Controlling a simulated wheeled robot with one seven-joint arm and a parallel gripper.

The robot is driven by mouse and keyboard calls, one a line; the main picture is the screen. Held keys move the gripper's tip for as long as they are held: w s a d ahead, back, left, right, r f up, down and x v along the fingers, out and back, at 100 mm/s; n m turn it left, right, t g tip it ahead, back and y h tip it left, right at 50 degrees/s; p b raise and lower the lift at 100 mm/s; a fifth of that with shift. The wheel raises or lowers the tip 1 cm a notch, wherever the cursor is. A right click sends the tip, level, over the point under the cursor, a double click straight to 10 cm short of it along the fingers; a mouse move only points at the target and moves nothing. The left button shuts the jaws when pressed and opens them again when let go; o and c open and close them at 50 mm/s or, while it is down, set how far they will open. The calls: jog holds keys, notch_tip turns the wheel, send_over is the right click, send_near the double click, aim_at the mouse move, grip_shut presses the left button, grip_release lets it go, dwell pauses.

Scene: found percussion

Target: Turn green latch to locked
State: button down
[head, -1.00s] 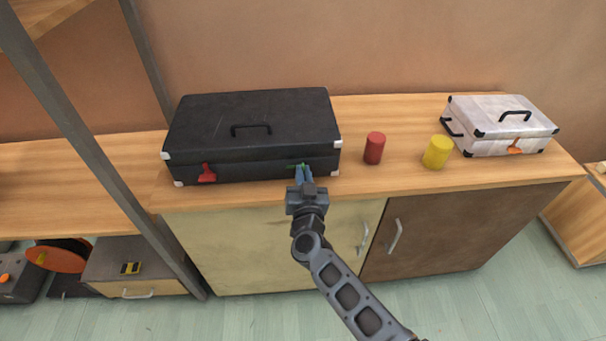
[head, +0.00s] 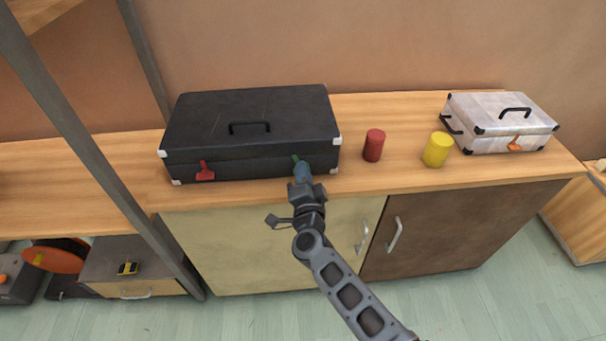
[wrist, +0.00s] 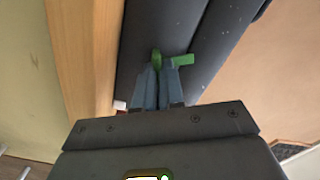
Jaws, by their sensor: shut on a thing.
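A black case (head: 250,115) with silver corners stands on the wooden counter. Its green latch (head: 296,158) is on the front face, toward the right, and is mostly hidden by my gripper in the head view. My gripper (head: 301,168) is at the front of the case. In the wrist view the two fingers of my gripper (wrist: 160,78) are close together on the green latch (wrist: 181,61), part of which sticks out to the side of the fingertips. A red latch (head: 204,171) is on the left of the same front face.
A red cylinder (head: 374,145) and a yellow cylinder (head: 438,150) stand on the counter (head: 400,178) right of the black case. A white case (head: 500,122) with an orange latch stands farther right. A grey post (head: 95,150) rises at the left.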

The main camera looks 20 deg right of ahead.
jog(key=m+b, duration=0.1)
jog(key=m, duration=0.4)
jog(key=shift+f, duration=0.15)
jog(key=shift+m, duration=0.4)
jog(key=c, duration=1.2)
grip_release()
jog(key=shift+c, duration=0.2)
jog(key=shift+s, duration=0.1)
jog(key=v, duration=0.7)
jog(key=shift+s, duration=0.3)
jog(key=shift+a, duration=0.1)
